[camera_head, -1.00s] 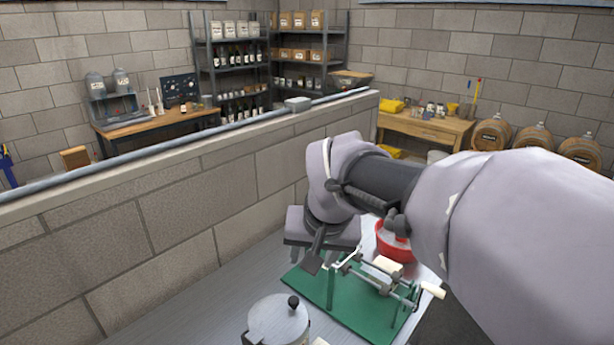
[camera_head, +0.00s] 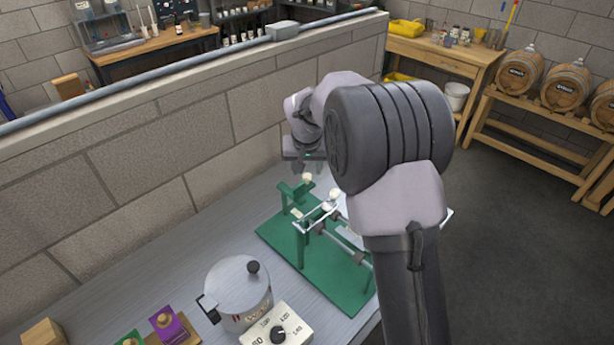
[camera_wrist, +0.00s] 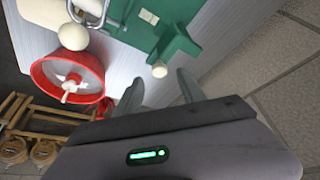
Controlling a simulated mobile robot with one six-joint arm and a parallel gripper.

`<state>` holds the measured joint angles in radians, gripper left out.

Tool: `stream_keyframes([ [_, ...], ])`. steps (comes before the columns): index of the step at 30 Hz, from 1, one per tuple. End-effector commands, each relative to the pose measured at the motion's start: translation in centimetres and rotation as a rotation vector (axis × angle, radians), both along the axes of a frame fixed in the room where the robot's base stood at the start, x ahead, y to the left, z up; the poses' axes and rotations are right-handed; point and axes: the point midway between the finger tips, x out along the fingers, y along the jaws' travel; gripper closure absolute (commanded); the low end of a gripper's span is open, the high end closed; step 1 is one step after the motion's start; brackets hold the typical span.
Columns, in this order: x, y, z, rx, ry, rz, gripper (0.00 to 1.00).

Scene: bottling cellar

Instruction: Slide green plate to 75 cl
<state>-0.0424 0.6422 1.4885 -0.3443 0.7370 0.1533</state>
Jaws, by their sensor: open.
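A labelling rig with a green base plate (camera_head: 332,273) and metal rails stands on the grey bench. At its far left end is an upright green plate (camera_head: 291,194) with a cream knob (camera_head: 307,178); both also show in the wrist view, the plate (camera_wrist: 176,42) and the knob (camera_wrist: 160,69). Two small pale labels (camera_wrist: 148,17) lie beside it on the green base; I cannot read a 75 cl mark. My gripper (camera_wrist: 160,84) is open and empty, its fingers spread either side of the knob's line, apparently short of it. In the head view my gripper (camera_head: 304,166) hangs close behind the plate.
A block wall (camera_head: 150,170) runs close along the left. A red bowl-shaped part (camera_wrist: 68,76) is beside the rig in the wrist view.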

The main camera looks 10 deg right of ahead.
Motion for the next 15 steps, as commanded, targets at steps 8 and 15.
stream_keyframes([
  [8, 1.5, -0.3, -3.6, 0.001, 0.0, -0.002, 0.53],
  [15, 1.6, -0.3, -3.8, 0.0, -0.001, -0.001, 0.53],
])
